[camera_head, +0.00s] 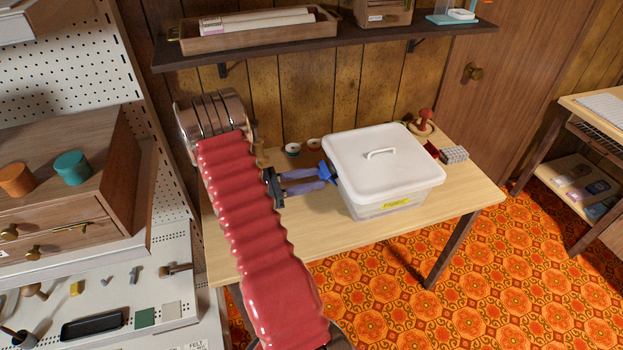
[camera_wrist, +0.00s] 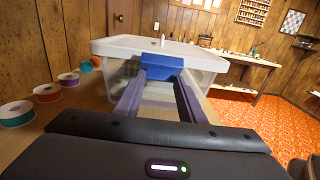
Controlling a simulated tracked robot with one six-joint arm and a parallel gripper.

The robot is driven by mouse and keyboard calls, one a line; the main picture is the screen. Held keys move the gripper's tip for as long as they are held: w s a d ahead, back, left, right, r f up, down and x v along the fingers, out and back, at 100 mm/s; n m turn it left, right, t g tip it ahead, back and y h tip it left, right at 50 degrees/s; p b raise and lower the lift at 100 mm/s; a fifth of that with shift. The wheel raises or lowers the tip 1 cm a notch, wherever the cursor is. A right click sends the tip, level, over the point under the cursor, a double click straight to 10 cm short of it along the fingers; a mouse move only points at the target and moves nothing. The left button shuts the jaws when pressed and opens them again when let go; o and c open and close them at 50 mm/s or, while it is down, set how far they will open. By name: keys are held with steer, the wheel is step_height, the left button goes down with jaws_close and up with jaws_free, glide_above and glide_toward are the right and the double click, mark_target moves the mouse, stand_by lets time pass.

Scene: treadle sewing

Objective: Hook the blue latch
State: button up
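The white lidded box (camera_head: 382,165) stands on the wooden table, with its lid on. The blue latch (camera_head: 328,172) is on the box's left side. In the wrist view the latch (camera_wrist: 162,62) sits at the lid's edge, straight ahead, its upper part just under the rim. My gripper (camera_head: 321,177) reaches in from the left at the latch. Its two purple fingers are apart, one to each side of the latch in the wrist view (camera_wrist: 161,85). I cannot tell whether the fingertips touch the latch or whether it is hooked.
Several thread spools (camera_wrist: 68,79) stand on the table left of the box in the wrist view. A pincushion stand (camera_head: 424,122) and a grey block (camera_head: 454,155) are at the table's right end. A wall shelf (camera_head: 330,48) hangs above. The table's front strip (camera_head: 310,232) is bare.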

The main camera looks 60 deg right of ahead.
mark_target(325, 168)
steer(key=c, duration=0.4)
steer(key=shift+d, duration=0.15)
steer(key=shift+c, duration=0.4)
steer(key=shift+r, duration=0.2)
steer(key=shift+r+t+y, duration=0.2)
steer(key=shift+t+y, duration=0.2)
steer(key=r+t+y, duration=0.1)
steer(key=s+d+r+t+y, duration=0.1)
steer(key=r+t+y, duration=0.1)
steer(key=t+y, duration=0.1)
steer(key=shift+s+d, duration=0.15)
steer(key=shift+s, duration=0.15)
steer(key=shift+s+d+r+t+y, duration=0.2)
steer(key=shift+d+r+t+y, duration=0.05)
steer(key=shift+t+y, duration=0.25)
